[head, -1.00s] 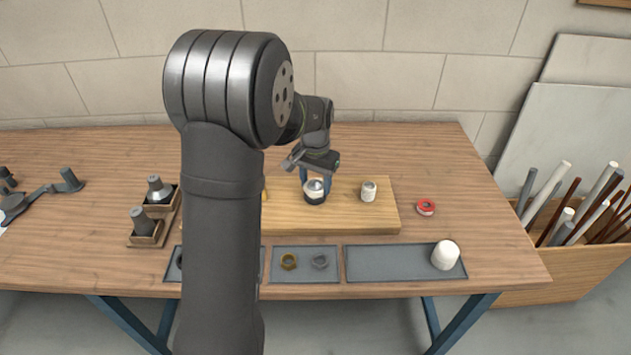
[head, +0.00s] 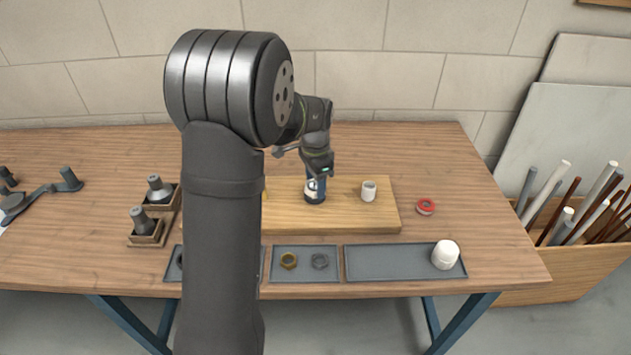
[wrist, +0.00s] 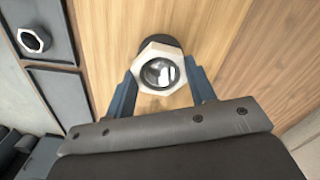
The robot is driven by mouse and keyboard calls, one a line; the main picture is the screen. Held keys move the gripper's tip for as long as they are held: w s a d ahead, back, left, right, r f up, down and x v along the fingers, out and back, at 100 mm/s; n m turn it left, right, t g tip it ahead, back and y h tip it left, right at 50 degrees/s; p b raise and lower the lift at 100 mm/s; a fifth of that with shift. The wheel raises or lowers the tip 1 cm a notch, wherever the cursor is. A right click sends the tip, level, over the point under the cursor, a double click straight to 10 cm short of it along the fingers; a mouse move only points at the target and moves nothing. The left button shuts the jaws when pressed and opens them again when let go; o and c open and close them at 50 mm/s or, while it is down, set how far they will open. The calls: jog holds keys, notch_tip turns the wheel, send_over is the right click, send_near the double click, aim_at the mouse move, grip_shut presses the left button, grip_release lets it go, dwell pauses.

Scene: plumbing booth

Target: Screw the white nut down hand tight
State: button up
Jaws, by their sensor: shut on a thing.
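The white nut (wrist: 144,57) is a hexagonal ring in the wrist view, around a dark round fitting with a shiny opening in its middle. My gripper (wrist: 157,84) has its two blue fingers on opposite sides of the nut, shut on it. In the head view my gripper (head: 315,182) points down at the nut (head: 312,185), on a dark-based fitting standing on the wooden board (head: 350,221). The fingers partly cover the nut there. How far down its thread the nut sits cannot be told.
A white fitting (head: 369,191) stands on the board to the right. A red tape roll (head: 425,207) lies beyond it.

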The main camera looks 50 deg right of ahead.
jog(key=m, duration=0.5)
jog(key=shift+f, duration=0.1)
jog(key=m, duration=0.5)
jog(key=o, duration=1.6)
jog(key=shift+r, duration=2.45)
